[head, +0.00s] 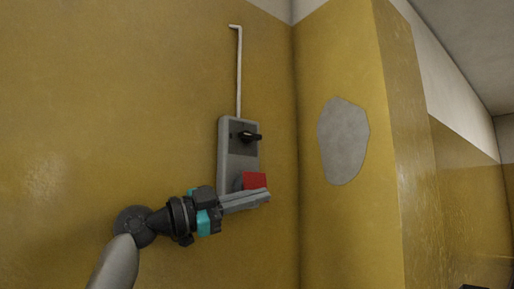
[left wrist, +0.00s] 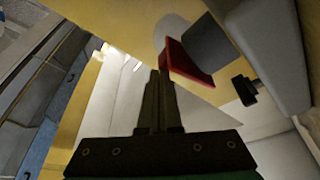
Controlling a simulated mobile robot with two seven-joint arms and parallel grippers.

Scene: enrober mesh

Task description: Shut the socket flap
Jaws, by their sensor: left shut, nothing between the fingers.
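The red socket flap (head: 255,180) is at the lower end of a grey switch box (head: 224,150) on the yellow wall. It stands out from the box front, so it looks open. My left gripper (head: 267,196) is shut and empty, its fingers just below the flap in the head view and hiding the box's lower end. In the left wrist view the red flap (left wrist: 188,64) is close beside the fingertips (left wrist: 158,76); I cannot tell whether they touch. My right gripper is not in view.
A black rotary switch handle (head: 248,136) sticks out above the flap. A thin pale conduit (head: 239,75) runs up from the box. A wall corner stands just to the right, with a grey patch (head: 343,142) on the adjoining wall. The wall left of the box is bare.

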